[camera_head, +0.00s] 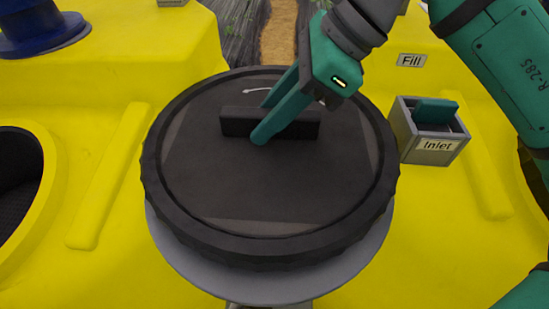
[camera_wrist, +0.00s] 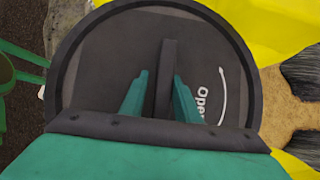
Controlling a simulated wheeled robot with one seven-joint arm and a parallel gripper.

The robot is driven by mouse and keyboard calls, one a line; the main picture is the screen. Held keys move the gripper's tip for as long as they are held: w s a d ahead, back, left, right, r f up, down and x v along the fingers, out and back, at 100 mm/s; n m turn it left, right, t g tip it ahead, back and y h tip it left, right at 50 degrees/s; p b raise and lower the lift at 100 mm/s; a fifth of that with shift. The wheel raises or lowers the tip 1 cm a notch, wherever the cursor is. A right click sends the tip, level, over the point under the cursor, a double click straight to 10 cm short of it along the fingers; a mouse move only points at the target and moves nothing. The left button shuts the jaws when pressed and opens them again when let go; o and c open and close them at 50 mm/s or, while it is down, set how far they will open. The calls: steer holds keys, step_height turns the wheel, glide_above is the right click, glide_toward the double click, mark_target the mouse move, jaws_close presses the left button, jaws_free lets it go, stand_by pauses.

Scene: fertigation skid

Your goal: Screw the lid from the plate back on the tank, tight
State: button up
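The lid (camera_head: 270,190) is a wide black disc with a ribbed rim and a raised straight bar handle (camera_head: 306,124). It lies flat on the round grey plate (camera_head: 270,284). My gripper (camera_head: 263,120) reaches down from the upper right, one finger on each side of the bar. In the wrist view, the lid's bar (camera_wrist: 166,75) stands between the two green fingers (camera_wrist: 160,82), with a gap visible on the left side, so the gripper looks open. "Open" and a curved white arrow mark the lid. The yellow tank (camera_head: 110,90) has a dark round opening (camera_head: 15,180) at the left edge.
A grey box labelled "Inlet" (camera_head: 430,140) with a green insert stands right of the lid. A "Fill" label (camera_head: 411,60) is behind it. A blue fitting (camera_head: 40,28) stands at the upper left. Raised yellow ribs flank the plate.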

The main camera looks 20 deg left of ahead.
steer(key=shift+w+f, duration=0.1)
steer(key=shift+f, duration=0.25)
steer(key=shift+w+r, duration=0.15)
steer(key=shift+r, duration=0.35)
jaws_close()
steer(key=shift+r, duration=2.15)
